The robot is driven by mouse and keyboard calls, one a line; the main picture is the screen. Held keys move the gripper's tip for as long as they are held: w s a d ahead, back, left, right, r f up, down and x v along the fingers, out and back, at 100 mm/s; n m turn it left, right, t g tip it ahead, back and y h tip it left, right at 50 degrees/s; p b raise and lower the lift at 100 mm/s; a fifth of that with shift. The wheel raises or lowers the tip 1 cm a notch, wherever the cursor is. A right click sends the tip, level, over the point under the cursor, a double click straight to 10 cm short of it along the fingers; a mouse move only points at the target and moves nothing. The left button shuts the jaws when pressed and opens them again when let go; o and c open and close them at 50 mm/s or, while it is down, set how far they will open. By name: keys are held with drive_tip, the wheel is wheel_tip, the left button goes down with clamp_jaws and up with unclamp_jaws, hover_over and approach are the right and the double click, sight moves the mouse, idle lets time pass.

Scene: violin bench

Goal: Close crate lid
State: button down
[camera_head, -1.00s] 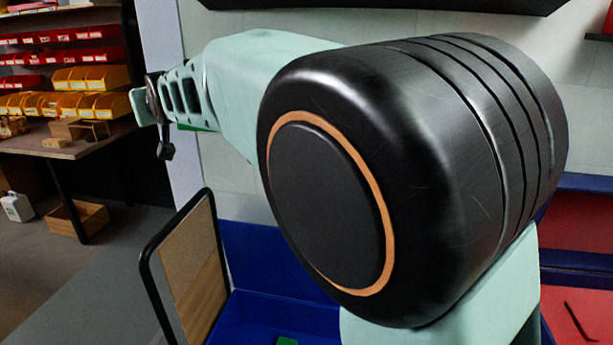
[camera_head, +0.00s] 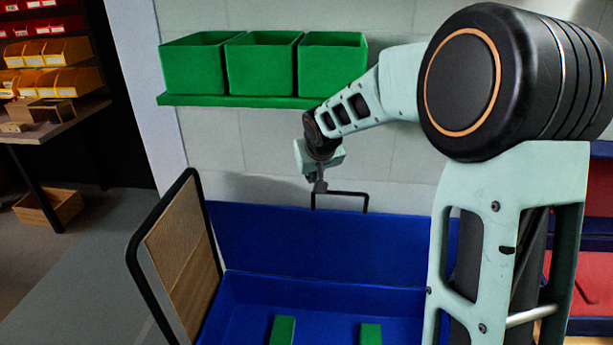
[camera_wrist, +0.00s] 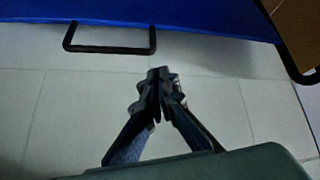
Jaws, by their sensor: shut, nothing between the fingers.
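A blue crate (camera_head: 300,292) stands low in the head view. Its blue lid (camera_head: 320,243) is open and stands raised at the back. A black bar handle (camera_head: 340,194) sticks up from the lid's top edge. The wrist view shows the lid edge (camera_wrist: 190,15) along the top and the handle (camera_wrist: 108,50) at upper left. My gripper (camera_head: 320,186) is near the left end of the handle in the head view. In the wrist view my gripper (camera_wrist: 161,78) is shut and empty, with a gap in the picture between its fingertips and the handle.
Green blocks (camera_head: 283,331) lie in the crate. A black-framed wooden panel (camera_head: 182,255) stands at its left. Green bins (camera_head: 262,66) sit on a green wall shelf (camera_head: 240,101) above. A pale tiled wall (camera_head: 245,140) is behind. Red and blue containers (camera_head: 590,270) are at right.

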drive_tip(key=x, duration=0.4)
drive_tip(key=b+x, duration=0.1)
drive_tip(key=x, duration=0.3)
drive_tip(key=w+x, duration=0.1)
drive_tip(key=x, duration=0.3)
drive_tip(key=shift+d+r, duration=0.35)
drive_tip(key=shift+r, duration=0.1)
drive_tip(key=shift+b, duration=0.3)
